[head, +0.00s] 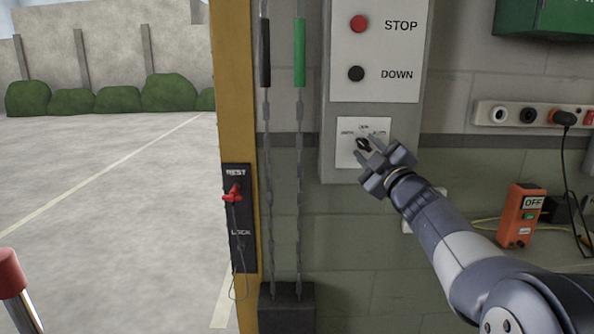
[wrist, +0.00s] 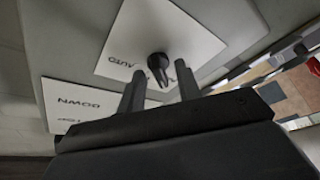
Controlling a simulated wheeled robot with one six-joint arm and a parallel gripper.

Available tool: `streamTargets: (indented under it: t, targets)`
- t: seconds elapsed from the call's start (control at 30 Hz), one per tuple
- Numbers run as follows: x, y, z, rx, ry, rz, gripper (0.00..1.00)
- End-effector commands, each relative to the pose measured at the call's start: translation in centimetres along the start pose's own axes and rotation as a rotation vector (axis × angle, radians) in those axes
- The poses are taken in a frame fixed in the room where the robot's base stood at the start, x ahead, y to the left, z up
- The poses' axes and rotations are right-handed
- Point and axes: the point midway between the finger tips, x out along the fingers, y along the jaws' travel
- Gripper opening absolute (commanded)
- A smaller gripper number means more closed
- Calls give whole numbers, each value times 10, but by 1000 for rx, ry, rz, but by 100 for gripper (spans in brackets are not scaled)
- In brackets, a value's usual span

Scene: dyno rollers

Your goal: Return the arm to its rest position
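My gripper (head: 370,150) is at the right of centre in the head view, at the end of my raised arm. It is in front of the lower part of a grey control box (head: 375,110). A black selector knob (head: 362,144) sits on a white plate (head: 346,156) there. In the wrist view my gripper (wrist: 158,90) has its two fingers apart, and the knob (wrist: 158,64) shows between and just beyond the tips. I cannot tell whether the fingers touch it. The plate's lettering is partly hidden by the gripper.
Above the knob are a red STOP button (head: 358,23) and a black DOWN button (head: 356,74). Chains (head: 298,180) hang left of the box beside a yellow post (head: 237,90). A socket strip (head: 500,114) and an orange OFF box (head: 519,216) are at right. Open paving lies left.

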Motion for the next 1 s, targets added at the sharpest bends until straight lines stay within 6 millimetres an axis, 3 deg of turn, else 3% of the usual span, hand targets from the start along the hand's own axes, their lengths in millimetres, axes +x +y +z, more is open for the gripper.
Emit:
streamTargets:
  t: [0.03, 0.5, 1.0]
  targets:
    - [7, -2, 1, 13, 2, 4, 33]
    - [4, -6, 0, 400, 2, 165, 33]
    - [5, -4, -2, 677, 1, 279, 33]
